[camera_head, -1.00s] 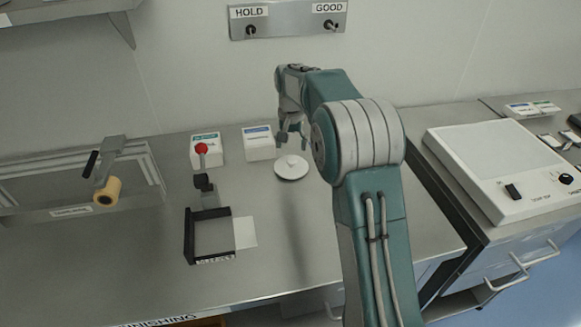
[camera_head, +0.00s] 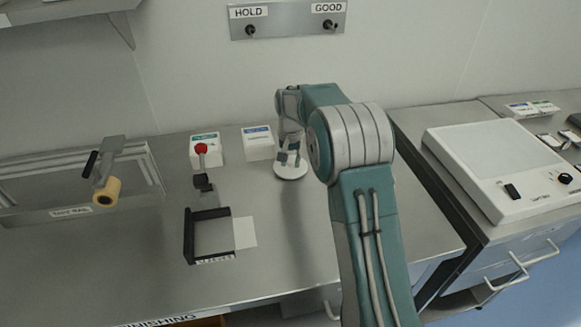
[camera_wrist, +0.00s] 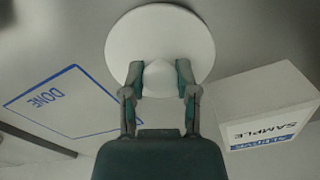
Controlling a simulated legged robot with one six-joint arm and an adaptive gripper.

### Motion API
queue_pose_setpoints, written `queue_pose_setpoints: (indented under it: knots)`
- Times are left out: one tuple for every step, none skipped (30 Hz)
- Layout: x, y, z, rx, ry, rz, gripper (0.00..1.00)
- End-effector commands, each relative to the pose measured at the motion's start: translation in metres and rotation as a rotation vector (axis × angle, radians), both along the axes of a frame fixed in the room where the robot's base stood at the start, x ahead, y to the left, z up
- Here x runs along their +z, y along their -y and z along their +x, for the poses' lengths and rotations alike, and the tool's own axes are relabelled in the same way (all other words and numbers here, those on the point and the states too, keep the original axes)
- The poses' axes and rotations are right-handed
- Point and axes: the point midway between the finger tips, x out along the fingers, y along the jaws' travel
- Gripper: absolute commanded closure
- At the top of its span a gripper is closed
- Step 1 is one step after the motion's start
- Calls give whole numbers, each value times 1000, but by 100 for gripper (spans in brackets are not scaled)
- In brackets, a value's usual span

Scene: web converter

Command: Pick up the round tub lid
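The round tub lid (camera_head: 291,174) is a white disc lying on the steel bench, right of the middle. In the wrist view the lid (camera_wrist: 160,30) shows from above, with a pale round knob (camera_wrist: 160,79) near its middle. My gripper (camera_head: 290,158) is low over the lid in the head view. In the wrist view my gripper (camera_wrist: 159,72) has its two fingers apart, one on each side of the knob. I cannot tell whether the fingers touch the knob.
A white sample box (camera_wrist: 268,105) stands close to the right of my gripper in the wrist view. A blue-outlined DONE area (camera_wrist: 65,103) lies to the left. In the head view, white boxes (camera_head: 258,143) stand behind, and a black fixture (camera_head: 210,235) stands front left.

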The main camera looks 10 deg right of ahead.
Motion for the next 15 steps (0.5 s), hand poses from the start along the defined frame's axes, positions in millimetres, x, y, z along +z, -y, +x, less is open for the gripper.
queue_pose_setpoints:
  knots:
    - [-1,0,0,0,-2,0,92]
    - [-1,0,0,0,-2,0,92]
    - [-2,0,0,0,-2,0,92]
    - [-2,0,0,0,-3,0,92]
    - [-2,0,0,0,-3,0,92]
    - [-2,0,0,0,-3,0,92]
    - [-2,0,0,0,-3,0,92]
    - [-2,0,0,0,-3,0,92]
    - [-2,0,0,0,-3,0,92]
    - [-2,0,0,0,-3,0,92]
    - [-1,0,0,0,-3,0,92]
    - [1,0,0,0,-3,0,92]
    - [2,0,0,0,-2,0,92]
    - [5,0,0,0,-2,0,92]
    - [8,0,0,0,-1,0,92]
